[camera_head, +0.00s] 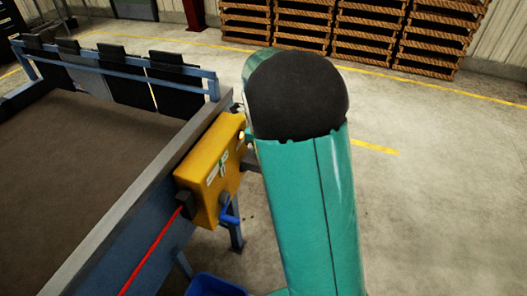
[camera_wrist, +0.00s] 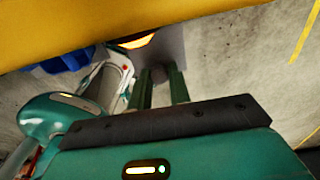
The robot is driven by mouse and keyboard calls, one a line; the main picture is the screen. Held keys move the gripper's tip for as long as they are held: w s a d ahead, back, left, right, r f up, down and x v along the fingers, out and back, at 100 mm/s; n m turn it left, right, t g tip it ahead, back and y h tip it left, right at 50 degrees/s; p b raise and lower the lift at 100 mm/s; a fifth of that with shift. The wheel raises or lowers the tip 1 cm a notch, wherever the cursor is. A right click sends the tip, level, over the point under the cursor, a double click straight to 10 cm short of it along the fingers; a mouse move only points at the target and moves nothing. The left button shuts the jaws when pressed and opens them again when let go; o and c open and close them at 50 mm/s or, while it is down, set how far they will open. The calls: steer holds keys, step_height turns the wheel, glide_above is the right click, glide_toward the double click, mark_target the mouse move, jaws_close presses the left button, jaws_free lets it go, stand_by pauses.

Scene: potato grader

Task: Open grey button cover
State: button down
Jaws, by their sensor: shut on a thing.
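The yellow control box (camera_head: 212,170) is mounted on the side of the blue-framed machine in the head view. Its underside fills the top of the wrist view (camera_wrist: 100,25). A flat grey plate, which looks like the grey button cover (camera_wrist: 174,50), sticks out below the box edge beside a glowing orange-white spot (camera_wrist: 135,42). My gripper (camera_wrist: 158,76) has its two green fingers close together at this plate, shut on the grey button cover. Its exact grip is dark and partly hidden. In the head view my teal arm hides most of the gripper.
A red cable (camera_head: 150,252) runs from the box's lower left. Wooden crates (camera_head: 365,30) are stacked at the back. The concrete floor at the right is clear.

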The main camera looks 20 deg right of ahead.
steer(key=shift+w+a+r+h, duration=0.1)
steer(key=shift+w+r+h, duration=0.05)
steer(key=shift+h, duration=0.15)
steer(key=c, duration=1.3)
jaws_free()
steer(key=shift+g, duration=0.3)
step_height(320, 180, up, 14)
steer(key=shift+w+a, duration=0.45)
